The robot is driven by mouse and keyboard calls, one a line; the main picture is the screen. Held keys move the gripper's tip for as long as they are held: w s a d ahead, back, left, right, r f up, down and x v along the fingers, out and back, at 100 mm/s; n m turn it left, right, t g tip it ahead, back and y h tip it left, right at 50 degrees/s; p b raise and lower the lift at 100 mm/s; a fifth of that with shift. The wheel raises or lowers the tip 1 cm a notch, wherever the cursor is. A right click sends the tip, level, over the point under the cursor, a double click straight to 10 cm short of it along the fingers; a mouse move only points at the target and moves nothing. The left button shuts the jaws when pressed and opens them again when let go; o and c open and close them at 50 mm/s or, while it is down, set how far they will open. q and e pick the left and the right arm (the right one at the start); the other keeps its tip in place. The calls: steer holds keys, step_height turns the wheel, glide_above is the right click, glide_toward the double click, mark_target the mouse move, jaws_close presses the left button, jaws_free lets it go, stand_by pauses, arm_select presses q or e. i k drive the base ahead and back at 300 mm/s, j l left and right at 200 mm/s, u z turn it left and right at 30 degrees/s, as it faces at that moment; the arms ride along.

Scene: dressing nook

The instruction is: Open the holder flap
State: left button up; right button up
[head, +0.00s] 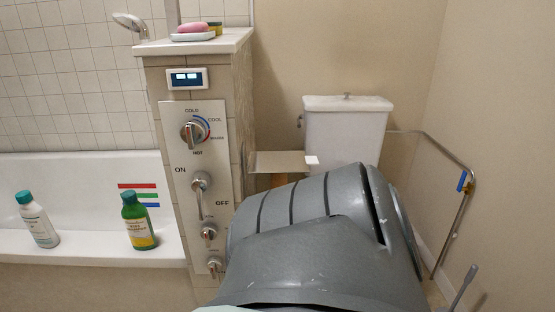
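The holder flap (277,161) is a pale, flat metallic plate on the right side of the tiled partition, in front of the toilet. It lies about level, with a small white block or tab (312,160) at its right end. A tan piece shows just below it, and I cannot tell what it is. The lower part of the holder is hidden behind a large grey body close to the camera, which looks like part of my own arm. Neither of my grippers can be made out in the head view.
The tiled partition (155,140) carries a shower control panel (222,165). A pink soap (192,28) sits on top. A white bottle (37,220) and a green bottle (138,222) stand on the bathtub edge (85,248). A toilet (345,130) and a metal rail (458,215) are at right.

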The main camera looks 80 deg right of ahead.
mark_target(287, 162)
steer(key=z, duration=1.75)
steer(key=l+z, duration=0.1)
steer(key=l, duration=0.3)
steer(key=i+l+z, duration=0.1)
steer(key=l, duration=0.35)
steer(key=i+l+z, duration=0.15)
steer(key=l, duration=0.25)
steer(key=j+z, duration=0.2)
steer(key=j, duration=0.55)
